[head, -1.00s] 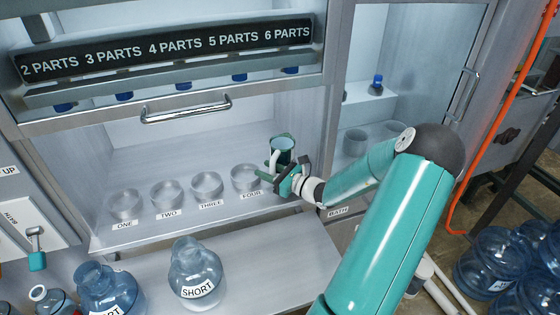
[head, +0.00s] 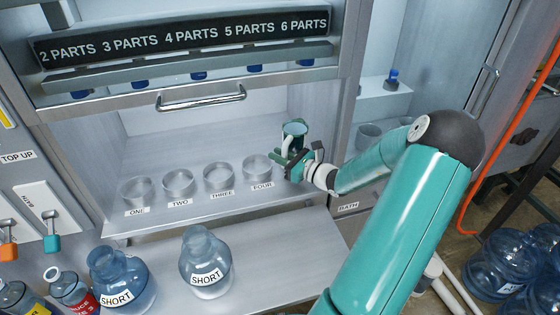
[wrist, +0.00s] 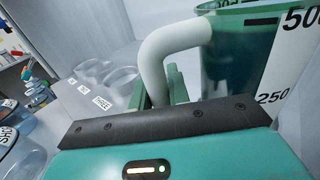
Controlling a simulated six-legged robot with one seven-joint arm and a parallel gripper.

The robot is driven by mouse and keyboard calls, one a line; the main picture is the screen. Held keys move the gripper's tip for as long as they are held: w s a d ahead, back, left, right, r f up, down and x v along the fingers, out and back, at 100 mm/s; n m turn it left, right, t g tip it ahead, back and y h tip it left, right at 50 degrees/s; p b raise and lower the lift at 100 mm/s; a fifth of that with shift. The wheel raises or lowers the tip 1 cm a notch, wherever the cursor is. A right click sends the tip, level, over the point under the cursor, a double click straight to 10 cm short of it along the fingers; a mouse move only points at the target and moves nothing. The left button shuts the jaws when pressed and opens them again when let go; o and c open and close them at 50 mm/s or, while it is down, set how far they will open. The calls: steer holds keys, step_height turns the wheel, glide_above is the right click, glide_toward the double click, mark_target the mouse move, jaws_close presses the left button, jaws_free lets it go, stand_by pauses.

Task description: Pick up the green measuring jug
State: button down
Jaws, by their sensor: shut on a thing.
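The green measuring jug (head: 294,133) is at the right end of the row of glass dishes, inside the cabinet opening. In the wrist view the jug (wrist: 238,58) is large and close, with a white handle (wrist: 172,48) and marks reading 250 and 500. My gripper (head: 294,160) is shut on the jug's handle; its green fingers (wrist: 160,88) stand on either side of the white handle. The jug looks about upright. Its base is hidden behind my gripper, so I cannot tell whether it touches the shelf.
Glass dishes (head: 178,184) labelled ONE to FOUR stand left of the jug. Two blue bottles marked SHORT (head: 206,265) stand on the lower ledge. A cabinet bar handle (head: 200,98) hangs above. The cabinet's right wall is close beside my gripper. Water bottles (head: 495,262) stand at right.

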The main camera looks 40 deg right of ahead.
steer(key=s+a+r, duration=0.9)
steer(key=s+r, duration=0.1)
steer(key=shift+s, duration=0.25)
steer(key=shift+a, duration=0.1)
stand_by(0.4)
